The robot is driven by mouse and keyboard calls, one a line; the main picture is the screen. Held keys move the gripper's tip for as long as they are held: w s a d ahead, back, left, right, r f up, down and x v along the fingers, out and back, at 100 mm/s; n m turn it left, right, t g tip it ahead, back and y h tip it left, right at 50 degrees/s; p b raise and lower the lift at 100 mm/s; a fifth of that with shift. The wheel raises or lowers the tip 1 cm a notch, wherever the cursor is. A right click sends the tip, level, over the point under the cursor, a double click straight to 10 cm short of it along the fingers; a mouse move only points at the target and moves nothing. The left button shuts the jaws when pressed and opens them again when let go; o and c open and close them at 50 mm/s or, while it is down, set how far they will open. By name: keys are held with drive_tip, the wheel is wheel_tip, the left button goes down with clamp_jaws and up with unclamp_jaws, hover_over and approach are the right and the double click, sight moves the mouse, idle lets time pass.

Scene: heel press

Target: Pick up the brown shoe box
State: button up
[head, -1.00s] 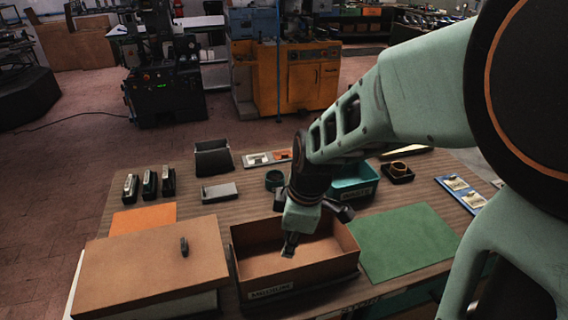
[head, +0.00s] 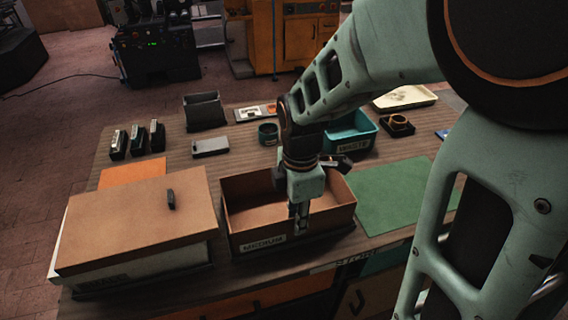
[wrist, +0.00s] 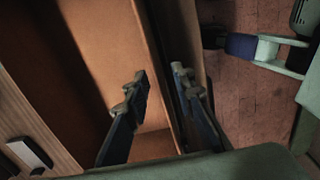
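An open brown box (head: 243,196) labelled MEDIUM stands on the table in the middle of the head view. It looks empty. My gripper (head: 300,222) points down at the box's front wall, right of the label. In the wrist view my gripper (wrist: 162,85) is open. One finger is on the inner side of the box wall (wrist: 152,40) and the other on its outer side, with a gap between them. I cannot tell how far the fingertips reach below the rim.
A box with a brown lid (head: 120,225) and dark knob stands close on the left. A green mat (head: 395,195) lies on the right, and a teal bin (head: 350,136) is behind. Several small dark items (head: 138,140) stand at the back left.

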sight(296, 239)
drive_tip(key=shift+f+b, duration=2)
drive_tip(key=shift+f, duration=0.55)
clamp_jaws()
